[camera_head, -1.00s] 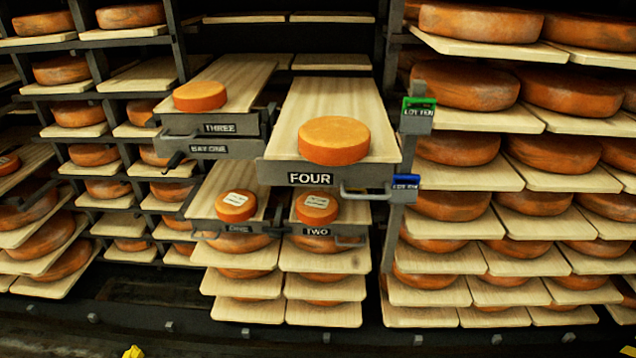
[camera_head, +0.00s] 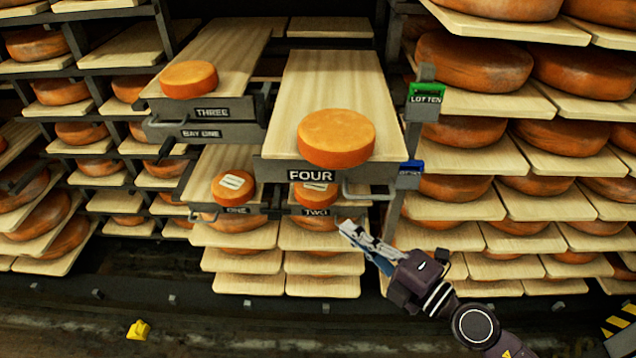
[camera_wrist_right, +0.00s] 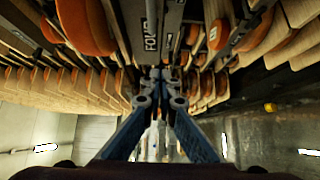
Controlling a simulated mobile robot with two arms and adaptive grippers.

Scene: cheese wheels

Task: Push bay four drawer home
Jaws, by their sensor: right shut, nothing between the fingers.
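The drawer marked FOUR (camera_head: 276,174) sticks out from the rack toward me, with a grey front, a handle (camera_head: 368,191) at its right and a wooden board on top. An orange cheese wheel (camera_head: 336,138) lies near the board's front edge. My right gripper (camera_head: 347,227) is shut and empty, below and apart from the drawer's handle, in front of the area right of drawer TWO. In the right wrist view its fingers (camera_wrist_right: 163,75) meet, and the FOUR front (camera_wrist_right: 150,28) shows sideways beyond them. My left gripper is not in view.
Drawer THREE (camera_head: 178,106) also sticks out at the left, with a cheese on it. Drawers ONE (camera_head: 204,208) and TWO (camera_head: 300,211) sit lower. A post with a green LOT TEN tag (camera_head: 426,97) and a blue tag (camera_head: 411,170) stands right of FOUR.

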